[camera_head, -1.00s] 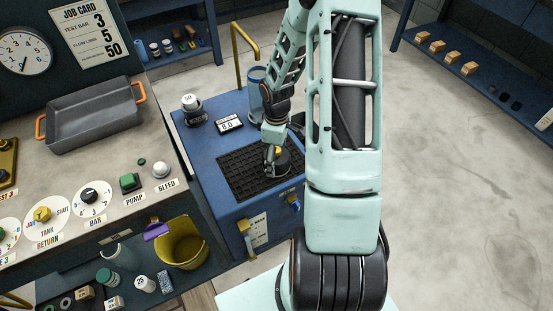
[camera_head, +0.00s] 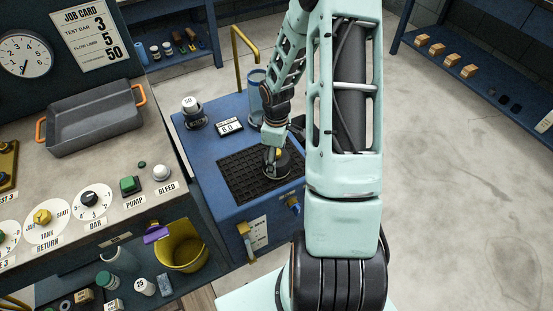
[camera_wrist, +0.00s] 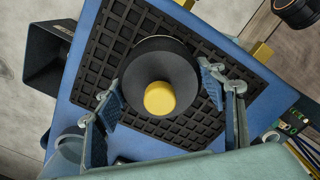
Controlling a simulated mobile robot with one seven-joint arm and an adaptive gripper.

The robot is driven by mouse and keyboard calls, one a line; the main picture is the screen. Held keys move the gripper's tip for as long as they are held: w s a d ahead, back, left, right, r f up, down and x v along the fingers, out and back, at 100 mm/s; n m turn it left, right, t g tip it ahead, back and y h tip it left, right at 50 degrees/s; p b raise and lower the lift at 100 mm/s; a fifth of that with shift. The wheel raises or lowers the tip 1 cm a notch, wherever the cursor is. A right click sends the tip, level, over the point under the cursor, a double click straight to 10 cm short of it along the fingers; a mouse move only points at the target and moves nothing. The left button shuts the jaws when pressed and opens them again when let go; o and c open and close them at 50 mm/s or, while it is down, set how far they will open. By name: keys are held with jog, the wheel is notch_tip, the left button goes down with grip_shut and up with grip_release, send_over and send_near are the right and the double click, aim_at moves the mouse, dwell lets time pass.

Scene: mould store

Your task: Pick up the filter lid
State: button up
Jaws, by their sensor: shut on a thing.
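The filter lid is a dark round piece with a yellow knob; it shows in the wrist view (camera_wrist: 150,58) and, partly behind my gripper, in the head view (camera_head: 283,166). My gripper (camera_wrist: 160,90) has its two blue-padded fingers on opposite sides of the lid and is shut on it. In the head view my gripper (camera_head: 271,160) points down over the black grid mat (camera_head: 238,175) on the blue cabinet top (camera_head: 195,140). The lid is over the mat's right part. I cannot tell whether a gap lies between lid and mat.
A clear cylinder (camera_head: 256,100) and a yellow pipe (camera_head: 236,55) stand behind the mat. A weight marked 50 (camera_head: 191,104) and a small display (camera_head: 229,126) sit at the cabinet's left. A bench with a grey tray (camera_head: 95,118) is left; the floor at right is clear.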

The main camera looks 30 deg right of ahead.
jog(key=shift+r, duration=0.55)
jog(key=s+r, duration=0.1)
jog(key=r, duration=0.1)
jog(key=s+a+r+p, duration=0.1)
jog(key=r, duration=0.2)
jog(key=s+r, duration=0.2)
jog(key=shift+s+a+r+p, duration=0.1)
jog(key=shift+a+r+p, duration=0.1)
jog(key=shift+p, duration=0.1)
jog(key=s+a+r+p, duration=0.1)
jog(key=s+a+r, duration=0.2)
jog(key=s, duration=0.6)
jog(key=shift+r, duration=0.6)
